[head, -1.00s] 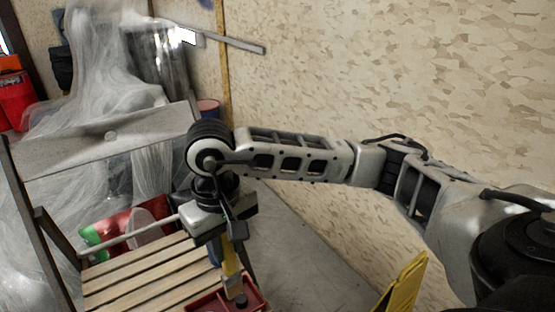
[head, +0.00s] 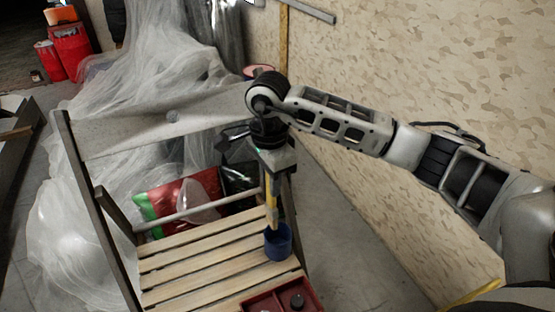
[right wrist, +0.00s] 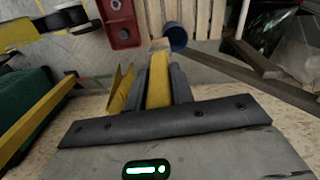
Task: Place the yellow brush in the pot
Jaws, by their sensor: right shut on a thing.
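The yellow brush (head: 270,196) hangs upright, bristles down, from my right gripper (head: 274,176). The gripper is shut on its handle; the right wrist view shows the brush (right wrist: 158,86) between the two fingers (right wrist: 162,78). The blue pot (head: 279,244) stands on the slatted wooden seat, directly below the gripper. The brush's lower end is at the pot's back left rim in the head view. In the right wrist view it appears just left of the pot (right wrist: 176,37). I cannot tell whether it is inside the rim. My left gripper is out of view.
A red tray (head: 262,303) with a small dark item lies at the seat's front. The chair's wooden slats (head: 185,263) are clear left of the pot. Plastic sheeting (head: 80,185) covers things behind and left. A patterned wall (head: 430,60) stands on the right.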

